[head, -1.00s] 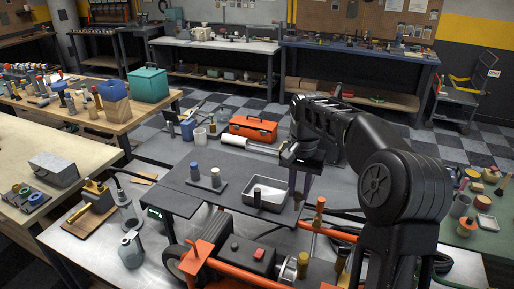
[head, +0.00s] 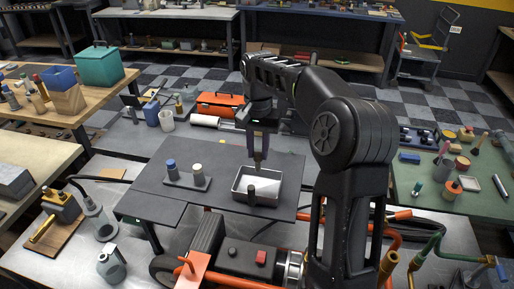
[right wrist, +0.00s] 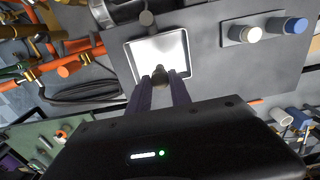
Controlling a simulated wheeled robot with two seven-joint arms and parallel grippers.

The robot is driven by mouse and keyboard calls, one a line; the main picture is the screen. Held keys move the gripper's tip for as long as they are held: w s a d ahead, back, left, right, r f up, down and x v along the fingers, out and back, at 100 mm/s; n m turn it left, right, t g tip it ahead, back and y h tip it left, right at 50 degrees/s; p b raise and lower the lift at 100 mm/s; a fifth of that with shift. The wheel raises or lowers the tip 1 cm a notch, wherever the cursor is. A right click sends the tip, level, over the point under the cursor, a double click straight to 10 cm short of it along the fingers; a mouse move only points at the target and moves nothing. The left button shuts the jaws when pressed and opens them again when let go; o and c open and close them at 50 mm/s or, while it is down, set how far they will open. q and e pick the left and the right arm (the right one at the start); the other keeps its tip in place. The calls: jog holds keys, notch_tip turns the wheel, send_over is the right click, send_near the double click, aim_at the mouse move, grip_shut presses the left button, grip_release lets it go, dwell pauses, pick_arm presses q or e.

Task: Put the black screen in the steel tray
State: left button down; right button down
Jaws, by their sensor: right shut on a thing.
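My right gripper (head: 258,146) hangs fingers-down over the back part of the steel tray (head: 262,202). It is shut on a small dark piece, the black screen (head: 257,163). In the right wrist view the screen (right wrist: 160,76) shows as a dark rounded end between the two fingers (right wrist: 160,92), in front of the tray's bright floor (right wrist: 160,48). It appears to be held above the tray floor; the exact gap cannot be told. Most of the screen is hidden by the fingers. My left gripper is not in view.
The tray stands on a dark grey board (head: 150,185). A holder (head: 187,181) with a blue-topped and a pale-topped cylinder stands left of it. A dark knob (head: 251,195) stands at the tray's front. An orange and black machine (head: 240,255) is in front. An orange toolbox (head: 218,105) lies behind.

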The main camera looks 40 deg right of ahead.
aim_at(258, 170)
jog(key=shift+s+f, duration=0.1)
jog(key=shift+f, duration=0.8)
notch_tip(258, 170, down, 4)
jog(key=shift+r+b, duration=0.1)
jog(key=shift+b, duration=0.25)
jog(key=shift+f, duration=0.7)
jog(key=shift+f+b, duration=0.6)
jog(key=shift+b, duration=0.05)
jog(key=c, duration=1.1)
grip_release()
jog(key=shift+r, duration=0.15)
